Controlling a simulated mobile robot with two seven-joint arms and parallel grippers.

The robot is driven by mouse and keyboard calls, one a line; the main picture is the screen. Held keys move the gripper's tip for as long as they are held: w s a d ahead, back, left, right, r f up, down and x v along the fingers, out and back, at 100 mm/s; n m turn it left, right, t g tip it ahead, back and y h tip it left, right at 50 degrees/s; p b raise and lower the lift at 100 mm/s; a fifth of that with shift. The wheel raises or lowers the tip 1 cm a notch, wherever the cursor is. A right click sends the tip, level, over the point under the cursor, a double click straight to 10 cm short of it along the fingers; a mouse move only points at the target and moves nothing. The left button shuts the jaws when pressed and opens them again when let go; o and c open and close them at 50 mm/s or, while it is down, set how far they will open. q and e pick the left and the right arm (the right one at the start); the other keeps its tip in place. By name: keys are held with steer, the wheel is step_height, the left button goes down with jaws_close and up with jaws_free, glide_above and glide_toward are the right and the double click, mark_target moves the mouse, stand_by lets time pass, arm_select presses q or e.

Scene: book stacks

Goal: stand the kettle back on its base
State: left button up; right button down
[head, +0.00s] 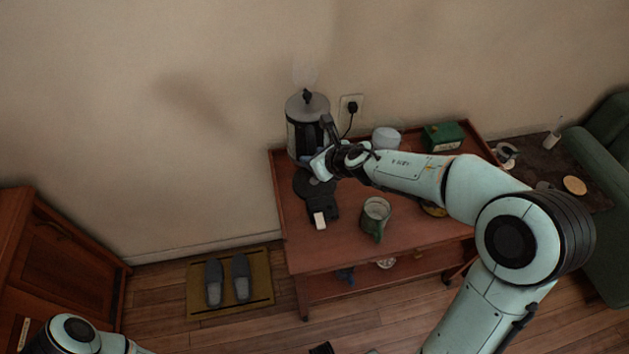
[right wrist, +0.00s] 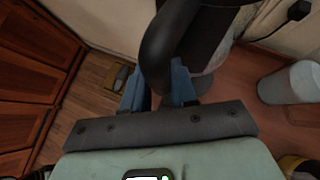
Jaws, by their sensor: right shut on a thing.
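The kettle (head: 307,108), silver and black with a dark lid knob, is upright at the back left of the wooden table, near the wall. My right gripper (head: 318,156) is shut on its dark handle, which also shows in the right wrist view (right wrist: 165,50) between the blue fingers (right wrist: 160,88). A round black disc (head: 311,186), which looks like the base, lies on the table just in front of and below the kettle. The kettle appears held above the tabletop; its underside is partly hidden by my gripper. My left gripper is out of view.
A black flat piece (head: 324,206) with a white block (head: 319,221) adjoins the disc. A green mug (head: 375,216) stands to the right. A white container (head: 386,138) and green box (head: 442,136) stand behind. A plug (head: 352,107) is in the wall socket.

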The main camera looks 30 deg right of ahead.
step_height(320, 180, up, 5)
steer(key=d+n+y, duration=0.1)
steer(key=d, duration=0.2)
steer(key=f+b, duration=0.4)
steer(key=f, duration=0.2)
steer(key=f+b, duration=0.5)
steer(key=f, duration=0.1)
steer(key=s+f+b, duration=0.1)
steer(key=f+b, duration=0.4)
steer(key=f, duration=0.2)
steer(key=shift+a, duration=0.1)
steer(key=shift+f, duration=0.15)
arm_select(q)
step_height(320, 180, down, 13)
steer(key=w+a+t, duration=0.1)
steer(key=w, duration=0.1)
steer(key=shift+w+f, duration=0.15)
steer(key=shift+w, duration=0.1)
arm_select(e)
steer(key=c, duration=0.9)
jaws_free()
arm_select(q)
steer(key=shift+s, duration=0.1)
